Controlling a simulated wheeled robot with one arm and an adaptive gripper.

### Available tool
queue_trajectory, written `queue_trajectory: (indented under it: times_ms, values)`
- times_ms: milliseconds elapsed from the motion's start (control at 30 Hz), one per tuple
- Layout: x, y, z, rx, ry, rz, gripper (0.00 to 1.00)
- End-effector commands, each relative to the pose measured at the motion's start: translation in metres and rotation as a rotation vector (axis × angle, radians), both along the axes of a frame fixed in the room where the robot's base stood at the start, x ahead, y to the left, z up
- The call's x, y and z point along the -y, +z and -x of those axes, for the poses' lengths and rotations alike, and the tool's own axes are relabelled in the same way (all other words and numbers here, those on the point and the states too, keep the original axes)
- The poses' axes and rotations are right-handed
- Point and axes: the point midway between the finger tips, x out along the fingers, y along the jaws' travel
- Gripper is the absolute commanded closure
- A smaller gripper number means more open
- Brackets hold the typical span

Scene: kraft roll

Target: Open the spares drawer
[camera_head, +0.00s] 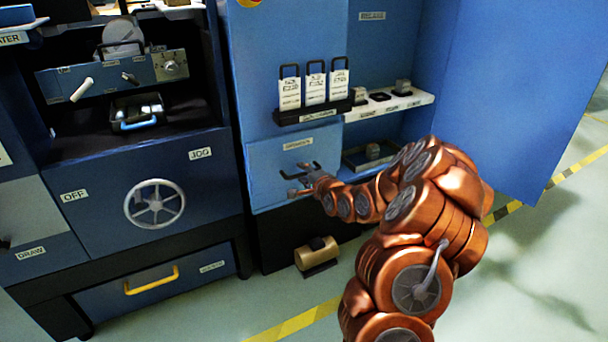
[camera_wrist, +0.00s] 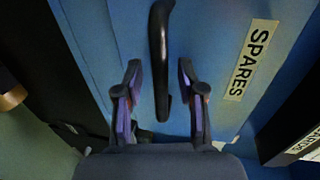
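The spares drawer (camera_head: 268,172) is a light blue front in the blue cabinet and looks shut. Its SPARES label shows in the wrist view (camera_wrist: 250,60), and the drawer front (camera_wrist: 215,30) fills much of that view. A black bar handle (camera_wrist: 159,35) runs down the middle of the wrist view, with its lower end between my fingers. My gripper (camera_wrist: 159,72) is open, one finger on each side of the handle, with visible gaps on both sides. In the head view my gripper (camera_head: 298,180) is at the drawer front, with the handle partly hidden.
Above the drawer is a black rack (camera_head: 312,113) with several white tags. To the right are a white shelf (camera_head: 400,106), a tray (camera_head: 350,158) and an open blue door (camera_head: 510,90). A tan roll (camera_head: 316,252) sits low under the drawer. A handwheel (camera_head: 154,204) is left.

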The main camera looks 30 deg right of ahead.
Motion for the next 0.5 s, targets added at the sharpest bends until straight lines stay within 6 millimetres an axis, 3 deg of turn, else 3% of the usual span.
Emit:
queue_trajectory:
  times_ms: [33, 367, 500]
  values:
    - [0.0001, 0.0001, 0.0001, 0.0, 0.0, 0.0, 0.64]
    - [0.0001, 0.0001, 0.0001, 0.0, 0.0, 0.001, 0.98]
    - [0.0, 0.0, 0.0002, 0.0, 0.0, 0.001, 1.0]
